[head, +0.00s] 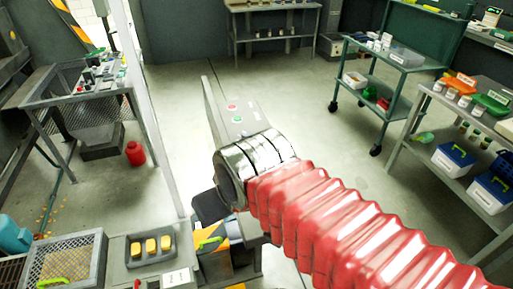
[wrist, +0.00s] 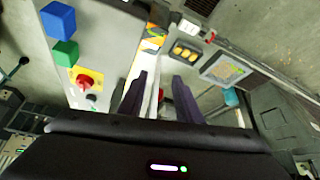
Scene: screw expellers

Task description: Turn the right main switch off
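In the wrist view a pale grey control panel (wrist: 90,42) stands left of my gripper (wrist: 159,76). A red knob on a yellow plate (wrist: 85,80), resembling a main switch, sits low on it, apart from the fingers. I cannot tell its turned position or whether it is the right main switch. My gripper's two dark fingers are apart with nothing held. In the head view a grey upright panel (head: 217,112) with a red button (head: 231,107) and a green button (head: 237,120) is partly hidden behind my arm. The fingers are not clear there.
A blue block (wrist: 58,19) and a green block (wrist: 65,53) stick out from the panel. In the head view a tray with yellow blocks (head: 151,246) is at lower left. A green cart (head: 407,58) and a shelf table (head: 455,122) stand right. Floor between is clear.

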